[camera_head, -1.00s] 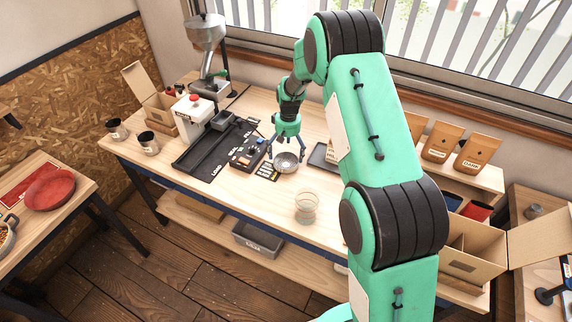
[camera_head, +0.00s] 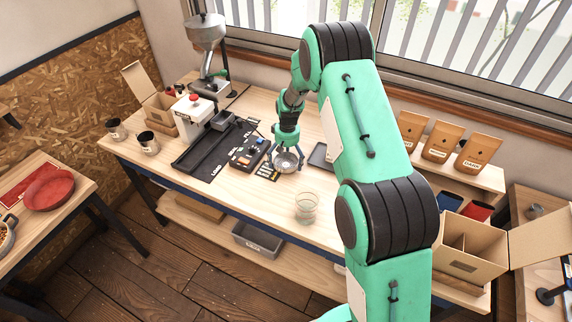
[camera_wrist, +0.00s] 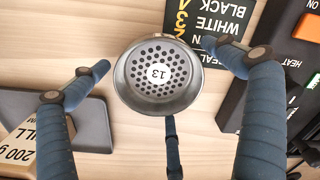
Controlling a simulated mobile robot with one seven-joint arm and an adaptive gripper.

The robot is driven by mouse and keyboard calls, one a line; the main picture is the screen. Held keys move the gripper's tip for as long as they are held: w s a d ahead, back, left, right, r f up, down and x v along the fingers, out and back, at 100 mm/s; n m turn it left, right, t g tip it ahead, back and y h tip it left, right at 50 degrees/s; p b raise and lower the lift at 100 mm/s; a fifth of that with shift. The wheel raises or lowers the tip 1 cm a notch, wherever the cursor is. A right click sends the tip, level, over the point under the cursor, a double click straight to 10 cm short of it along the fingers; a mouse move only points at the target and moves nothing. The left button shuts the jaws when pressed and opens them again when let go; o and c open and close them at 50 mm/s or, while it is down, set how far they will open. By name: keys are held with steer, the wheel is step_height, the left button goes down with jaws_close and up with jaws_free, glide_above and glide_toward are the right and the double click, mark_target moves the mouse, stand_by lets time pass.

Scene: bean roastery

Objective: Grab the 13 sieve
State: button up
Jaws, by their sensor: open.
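The 13 sieve (camera_wrist: 158,76) is a round metal bowl with a perforated bottom and a white label reading 13. It sits on the wooden bench and also shows in the head view (camera_head: 287,162), partly hidden under my gripper. My gripper (camera_head: 286,150) points down just above the sieve. In the wrist view my gripper (camera_wrist: 160,80) is open, its dark blue fingers spread left, right and below the sieve. No finger is clearly touching it, and nothing is held.
A black control box with an orange switch (camera_wrist: 308,28) and a black card (camera_wrist: 205,18) lie close right of the sieve. A dark tray (camera_wrist: 92,125) lies to its left in the wrist view. A stack of glass rings (camera_head: 306,208) stands nearer the bench's front edge.

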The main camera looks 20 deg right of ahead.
mark_target(286, 164)
steer(key=shift+c, duration=0.5)
steer(key=c, duration=1)
steer(key=shift+r, duration=0.15)
step_height(286, 164, up, 10)
steer(key=shift+p, duration=0.35)
